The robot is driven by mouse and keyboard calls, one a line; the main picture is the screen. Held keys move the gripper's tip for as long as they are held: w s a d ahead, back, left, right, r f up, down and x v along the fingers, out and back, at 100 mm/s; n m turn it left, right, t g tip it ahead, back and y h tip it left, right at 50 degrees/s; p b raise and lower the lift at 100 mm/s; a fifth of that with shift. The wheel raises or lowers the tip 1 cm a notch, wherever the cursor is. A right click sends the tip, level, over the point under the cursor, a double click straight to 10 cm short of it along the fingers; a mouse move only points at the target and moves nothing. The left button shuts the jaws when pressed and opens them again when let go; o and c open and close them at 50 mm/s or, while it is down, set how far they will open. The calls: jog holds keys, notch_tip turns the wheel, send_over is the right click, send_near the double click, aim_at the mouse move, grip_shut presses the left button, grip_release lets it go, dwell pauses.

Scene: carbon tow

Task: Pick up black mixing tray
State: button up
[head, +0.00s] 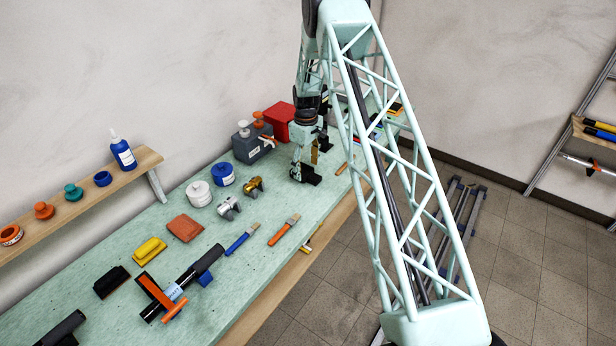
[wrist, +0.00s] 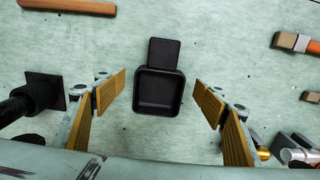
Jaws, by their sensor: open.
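The black mixing tray (wrist: 158,92) lies on the pale green bench in the wrist view. It is a square, shallow dish with a flat black tab at its upper edge, and it looks empty. My gripper (wrist: 160,86) is open, with one tan-padded finger to the left of the tray and one to the right. Both fingers are apart from it. In the head view my gripper (head: 308,163) is low over the far part of the bench. Black shapes sit at its fingers there, and I cannot tell which is the tray.
In the wrist view, a black post on a square base (wrist: 42,92) stands close left of my left finger. A brush (wrist: 292,41) lies at right. In the head view, a grey box (head: 252,145) and red box (head: 279,122) stand behind my gripper.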

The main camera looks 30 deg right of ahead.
aim_at(306, 175)
jog(key=shift+f, duration=1.4)
jog(key=shift+c, duration=0.6)
jog(key=c, duration=0.8)
